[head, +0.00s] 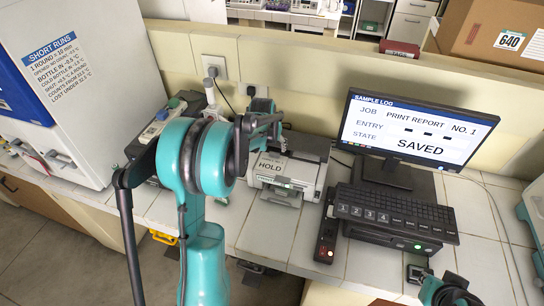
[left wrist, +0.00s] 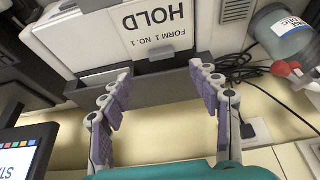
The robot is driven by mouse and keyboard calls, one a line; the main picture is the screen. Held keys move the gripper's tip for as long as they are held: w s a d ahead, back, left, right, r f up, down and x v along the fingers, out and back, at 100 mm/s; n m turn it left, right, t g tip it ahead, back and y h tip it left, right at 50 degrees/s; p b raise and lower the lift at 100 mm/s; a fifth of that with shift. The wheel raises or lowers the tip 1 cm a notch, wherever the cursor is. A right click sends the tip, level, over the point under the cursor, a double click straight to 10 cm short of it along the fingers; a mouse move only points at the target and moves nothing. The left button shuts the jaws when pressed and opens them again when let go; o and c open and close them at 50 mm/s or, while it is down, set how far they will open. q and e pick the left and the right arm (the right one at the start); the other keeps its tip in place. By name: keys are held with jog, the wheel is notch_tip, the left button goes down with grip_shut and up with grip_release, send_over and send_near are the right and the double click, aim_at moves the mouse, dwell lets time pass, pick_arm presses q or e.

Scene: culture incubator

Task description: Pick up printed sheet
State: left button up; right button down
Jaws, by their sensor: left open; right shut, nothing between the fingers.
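A white sheet (head: 271,166) printed "HOLD" lies on top of the printer (head: 285,188). In the left wrist view the sheet (left wrist: 153,27) reads upside down, with "FORM 1 NO. 1" on it. My left gripper (head: 268,124) is above the rear of the printer, partly hidden by its own arm in the head view. In the left wrist view the gripper (left wrist: 160,72) is open, its fingers spread at the printer's dark rear edge; nothing shows between them. My right gripper (head: 452,293) is low at the bottom right of the head view, shut and empty, apart from the sheet.
A monitor (head: 412,130) reads "SAVED", with a keyboard (head: 394,210) in front. A large white cabinet (head: 90,90) stands at left. A low partition (head: 320,70) runs behind the printer. A bottle (left wrist: 277,33) and cables are close by the left gripper.

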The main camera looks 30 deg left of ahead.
aim_at(274, 153)
pick_arm(q)
jog(key=b+x, duration=0.1)
jog(key=x, duration=0.7)
jog(key=shift+w+a+f, duration=0.1)
jog(key=shift+a+f, duration=0.05)
jog(key=c, duration=1)
